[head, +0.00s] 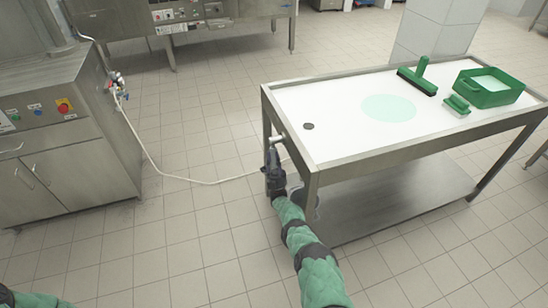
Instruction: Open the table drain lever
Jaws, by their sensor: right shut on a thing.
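The steel table (430,129) with a white top stands at the right. A dark round drain hole (308,126) shows near the top's left end. A short light-coloured lever or pipe end (279,141) sticks out at the table's left end, below the rim. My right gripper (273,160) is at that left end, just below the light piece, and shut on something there. The dark gripper hides most of what it holds, seemingly the drain lever. My left arm shows only as a bit at the bottom left corner; its gripper is not in view.
A green squeegee (417,78), a green brush (457,104) and a green bin (488,90) are on the table. A pale hose (190,180) runs along the floor from the steel cabinet (75,150). The tiled floor between cabinet and table is otherwise clear.

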